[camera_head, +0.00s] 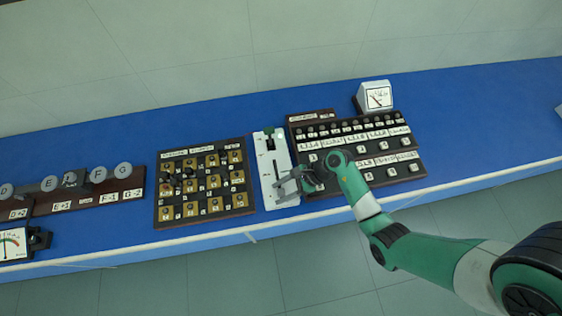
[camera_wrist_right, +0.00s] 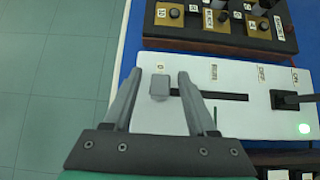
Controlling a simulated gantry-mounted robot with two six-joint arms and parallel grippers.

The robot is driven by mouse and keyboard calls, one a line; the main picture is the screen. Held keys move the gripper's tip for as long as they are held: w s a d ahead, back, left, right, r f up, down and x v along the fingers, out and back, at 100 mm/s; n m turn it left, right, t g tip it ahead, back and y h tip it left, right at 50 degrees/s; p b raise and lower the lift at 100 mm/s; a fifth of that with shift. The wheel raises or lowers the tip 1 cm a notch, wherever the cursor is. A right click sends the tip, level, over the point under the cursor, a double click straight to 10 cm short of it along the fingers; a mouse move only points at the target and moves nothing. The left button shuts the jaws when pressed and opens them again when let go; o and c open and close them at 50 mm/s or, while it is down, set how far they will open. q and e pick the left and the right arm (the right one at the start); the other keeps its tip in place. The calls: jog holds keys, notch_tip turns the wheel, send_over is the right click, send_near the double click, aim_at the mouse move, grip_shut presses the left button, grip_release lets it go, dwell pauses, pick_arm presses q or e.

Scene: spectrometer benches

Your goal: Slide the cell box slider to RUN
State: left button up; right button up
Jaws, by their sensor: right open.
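The white cell box (camera_head: 267,174) lies on the blue bench in the head view, and fills the middle of the right wrist view (camera_wrist_right: 235,115). Its grey slider knob (camera_wrist_right: 159,88) is at the left end of a dark slot (camera_wrist_right: 220,96) in the right wrist view. A RUN label (camera_wrist_right: 213,72) stands beside the slot, to the right of the knob. My right gripper (camera_head: 284,186) is over the near end of the box. In the wrist view its open fingers (camera_wrist_right: 159,76) lie on either side of the knob; contact cannot be told. My left gripper is not in view.
A knob panel (camera_head: 204,183) stands left, a switch panel (camera_head: 351,140) right. A white meter (camera_head: 376,97) stands behind.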

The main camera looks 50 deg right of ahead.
grip_shut()
jog(key=shift+r, duration=0.1)
dwell(1.2)
